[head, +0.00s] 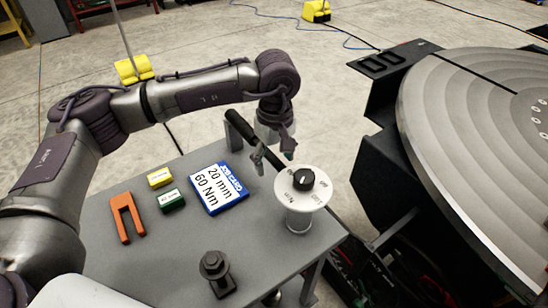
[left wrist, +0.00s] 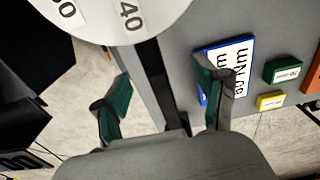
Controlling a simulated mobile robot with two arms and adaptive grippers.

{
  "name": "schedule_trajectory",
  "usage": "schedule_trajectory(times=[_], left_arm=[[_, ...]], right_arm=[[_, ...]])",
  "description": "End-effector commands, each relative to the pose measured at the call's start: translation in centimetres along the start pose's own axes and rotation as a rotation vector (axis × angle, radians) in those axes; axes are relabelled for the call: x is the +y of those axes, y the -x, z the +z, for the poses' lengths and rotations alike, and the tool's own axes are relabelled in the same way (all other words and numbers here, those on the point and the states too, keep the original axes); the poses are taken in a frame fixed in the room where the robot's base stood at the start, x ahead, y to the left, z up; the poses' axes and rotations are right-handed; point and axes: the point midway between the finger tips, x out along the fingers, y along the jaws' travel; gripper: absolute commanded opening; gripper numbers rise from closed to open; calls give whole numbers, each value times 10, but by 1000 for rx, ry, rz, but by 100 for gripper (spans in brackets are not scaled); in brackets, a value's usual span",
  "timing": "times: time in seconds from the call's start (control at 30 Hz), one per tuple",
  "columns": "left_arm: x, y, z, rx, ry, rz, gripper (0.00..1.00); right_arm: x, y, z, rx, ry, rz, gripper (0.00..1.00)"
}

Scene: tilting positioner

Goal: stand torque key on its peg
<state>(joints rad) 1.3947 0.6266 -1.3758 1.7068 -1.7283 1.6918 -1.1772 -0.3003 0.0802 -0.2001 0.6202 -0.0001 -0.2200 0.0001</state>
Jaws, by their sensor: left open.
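A long black bar (head: 241,125), which looks like the torque key, lies at the table's back corner. It also shows as a dark strip (left wrist: 160,85) in the left wrist view, running between my fingers and partly hidden by the dial and gripper. My left gripper (head: 273,155) is open above the table's right side, behind the white dial. Its two green-padded fingers stand apart in the left wrist view (left wrist: 166,75), with no clear contact on the bar. I cannot make out the peg with certainty. My right gripper is not in view.
A white round dial (head: 290,210) with a black knob stands on the grey table (head: 150,265). A blue-edged card (head: 219,188), yellow block (head: 160,177), green block (head: 171,200), orange fork (head: 125,217) and dark bolt (head: 215,268) are on it. The positioner disc (head: 450,130) is at right.

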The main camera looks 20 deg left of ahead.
Motion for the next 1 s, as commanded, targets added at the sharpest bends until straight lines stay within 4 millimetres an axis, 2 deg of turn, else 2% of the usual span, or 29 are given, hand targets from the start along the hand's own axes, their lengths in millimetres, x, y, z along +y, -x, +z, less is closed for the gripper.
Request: schedule_trajectory(times=[0.27,1.0], left_arm=[[0,4,0,0,0,1,72],[0,63,-1,0,0,2,72]], right_arm=[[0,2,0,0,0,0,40],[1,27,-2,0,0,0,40]])
